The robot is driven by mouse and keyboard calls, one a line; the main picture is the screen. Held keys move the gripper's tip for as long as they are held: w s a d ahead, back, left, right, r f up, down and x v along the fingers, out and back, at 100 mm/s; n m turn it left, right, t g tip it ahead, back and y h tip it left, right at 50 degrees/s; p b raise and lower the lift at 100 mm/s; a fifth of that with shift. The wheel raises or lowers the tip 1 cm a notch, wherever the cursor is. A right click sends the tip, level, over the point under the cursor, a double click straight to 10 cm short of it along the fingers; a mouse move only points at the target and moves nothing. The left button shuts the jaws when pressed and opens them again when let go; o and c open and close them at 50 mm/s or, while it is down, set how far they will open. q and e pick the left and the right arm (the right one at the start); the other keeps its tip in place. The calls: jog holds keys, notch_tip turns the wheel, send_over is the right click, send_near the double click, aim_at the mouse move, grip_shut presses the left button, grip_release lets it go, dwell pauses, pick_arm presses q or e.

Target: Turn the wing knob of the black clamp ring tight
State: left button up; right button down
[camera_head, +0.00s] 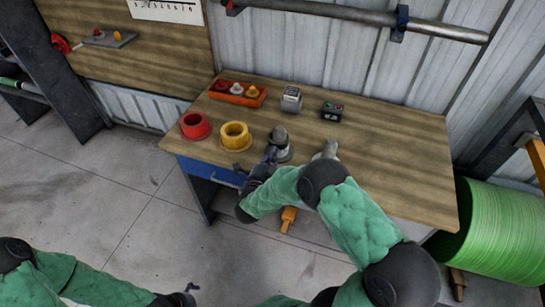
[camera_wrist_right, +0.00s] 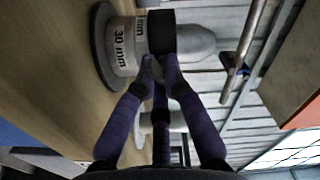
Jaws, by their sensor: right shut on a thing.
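The black clamp ring (camera_wrist_right: 160,32) shows in the right wrist view as a dark band around a grey, round-topped post (camera_wrist_right: 198,42) labelled "30 mm". The same post (camera_head: 280,144) stands near the table's front edge in the head view. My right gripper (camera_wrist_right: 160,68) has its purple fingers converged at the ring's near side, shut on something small. This appears to be the wing knob, which the fingertips hide. In the head view my right gripper (camera_head: 268,160) is just left of the post's base. My left gripper (camera_head: 188,291) is low over the floor, away from the table; its fingers are too small to read.
The wooden table (camera_head: 400,135) holds a red ring (camera_head: 195,126), a yellow ring (camera_head: 235,136), an orange tray (camera_head: 220,94), a grey block (camera_head: 291,99) and a dark box (camera_head: 332,111). Another grey piece (camera_head: 328,149) stands right of the post. A green roll (camera_head: 500,235) is at right.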

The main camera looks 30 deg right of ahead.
jog(key=shift+m, duration=0.5)
jog(key=c, duration=1.3)
grip_release()
jog(key=v, duration=1.2)
